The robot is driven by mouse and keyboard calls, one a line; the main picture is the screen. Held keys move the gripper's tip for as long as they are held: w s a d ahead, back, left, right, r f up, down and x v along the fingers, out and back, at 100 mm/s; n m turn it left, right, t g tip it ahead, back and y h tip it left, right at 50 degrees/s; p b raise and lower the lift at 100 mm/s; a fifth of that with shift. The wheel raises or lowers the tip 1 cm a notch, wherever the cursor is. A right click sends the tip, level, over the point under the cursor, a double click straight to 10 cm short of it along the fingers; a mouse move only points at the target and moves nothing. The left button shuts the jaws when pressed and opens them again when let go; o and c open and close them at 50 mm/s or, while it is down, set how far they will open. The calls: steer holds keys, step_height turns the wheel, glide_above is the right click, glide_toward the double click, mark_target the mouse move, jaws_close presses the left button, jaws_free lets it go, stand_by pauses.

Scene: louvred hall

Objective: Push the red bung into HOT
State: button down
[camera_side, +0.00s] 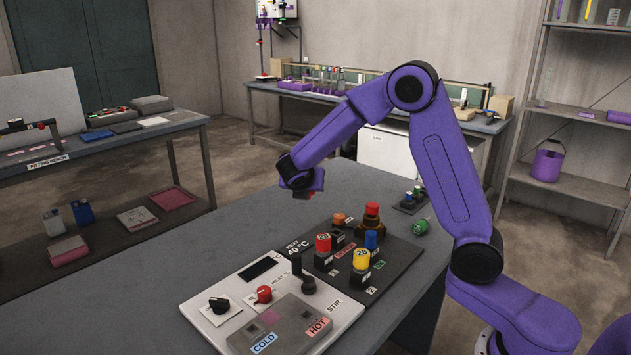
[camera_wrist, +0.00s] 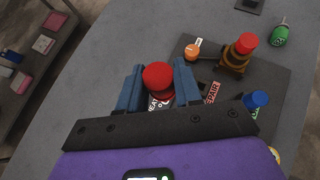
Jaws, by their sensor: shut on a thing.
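My gripper (camera_wrist: 158,84) is shut on a round red bung (camera_wrist: 158,76), which sits between its two blue-grey fingers. In the side view my gripper (camera_side: 303,189) is raised above the bench beyond the dark board, and only a little red shows under it. The HOT label (camera_side: 318,326) is pink and lies on the right front of a grey block (camera_side: 290,322) on the white unit. A blue COLD label (camera_side: 264,343) is to its left. The bung is well apart from the block. I cannot make out an opening at HOT.
Knobs stand on the white unit (camera_side: 198,316). The bench's left is clear.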

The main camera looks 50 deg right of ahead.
steer(key=s+a+f+m+g+h, duration=0.25)
steer(key=s+a+m+g, duration=0.3)
steer(key=s+a, duration=0.35)
steer(key=m+g+y, duration=0.1)
steer(key=m+g, duration=0.2)
steer(key=m, duration=0.1)
glide_above(307, 323)
steer(key=w+d, duration=0.1)
steer(key=w, duration=0.1)
steer(key=f, duration=0.2)
steer(key=shift+s+d+f, duration=0.1)
steer(key=shift+f, duration=1.6)
steer(key=shift+s+f, duration=0.1)
steer(key=shift+f, duration=1.55)
steer(key=shift+f, duration=0.25)
steer(key=shift+f, duration=0.5)
steer(key=c, duration=0.7)
jaws_free()
